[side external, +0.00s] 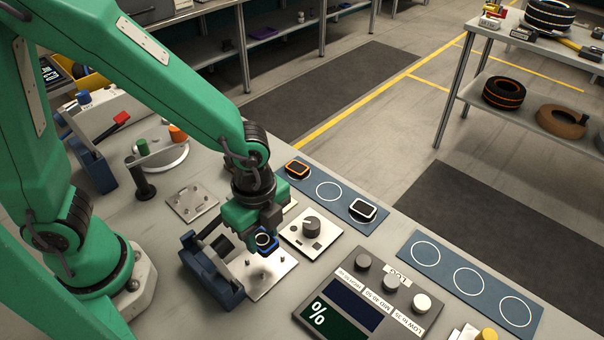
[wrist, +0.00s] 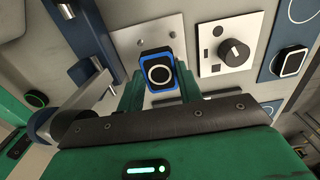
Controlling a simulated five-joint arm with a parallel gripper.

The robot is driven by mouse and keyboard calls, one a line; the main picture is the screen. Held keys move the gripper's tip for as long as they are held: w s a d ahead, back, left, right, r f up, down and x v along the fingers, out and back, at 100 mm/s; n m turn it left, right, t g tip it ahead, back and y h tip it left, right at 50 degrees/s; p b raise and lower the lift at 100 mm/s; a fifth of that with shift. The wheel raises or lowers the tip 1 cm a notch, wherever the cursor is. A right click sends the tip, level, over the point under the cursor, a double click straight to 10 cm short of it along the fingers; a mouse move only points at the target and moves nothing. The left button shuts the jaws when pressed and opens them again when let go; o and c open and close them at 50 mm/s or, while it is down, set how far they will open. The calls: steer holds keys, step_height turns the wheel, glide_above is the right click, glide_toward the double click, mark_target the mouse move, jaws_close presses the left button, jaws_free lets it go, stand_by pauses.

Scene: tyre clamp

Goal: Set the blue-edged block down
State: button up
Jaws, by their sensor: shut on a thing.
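The blue-edged block (side external: 265,241) is black on top with a white ring and a blue rim. My gripper (side external: 264,238) is shut on it and holds it over a metal plate (side external: 274,275) with small pins. In the wrist view the blue-edged block (wrist: 157,74) sits between the two green fingers of my gripper (wrist: 160,88). The fingers hide its lower part, and I cannot tell its exact height above the plate. An orange-edged block (side external: 297,169) and a white-edged block (side external: 363,210) rest on a blue mat with ring marks (side external: 329,190).
A blue clamp (side external: 212,272) stands just left of the metal plate. A knob panel (side external: 312,233) lies to the right. A display console (side external: 346,312) is at the front. A second blue mat with empty rings (side external: 448,270) lies at the right.

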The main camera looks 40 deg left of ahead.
steer(key=shift+w, duration=0.1)
stand_by(0.3)
steer(key=w+d+r, duration=0.2)
steer(key=w, duration=0.5)
steer(key=w+d+r, duration=0.3)
steer(key=w, duration=0.5)
steer(key=shift+w+d, duration=0.25)
steer(key=shift+w, duration=0.05)
glide_above(333, 190)
step_height(333, 190, down, 7)
steer(key=shift+f, duration=0.1)
steer(key=shift+f, duration=1.9)
steer(key=shift+f, duration=0.15)
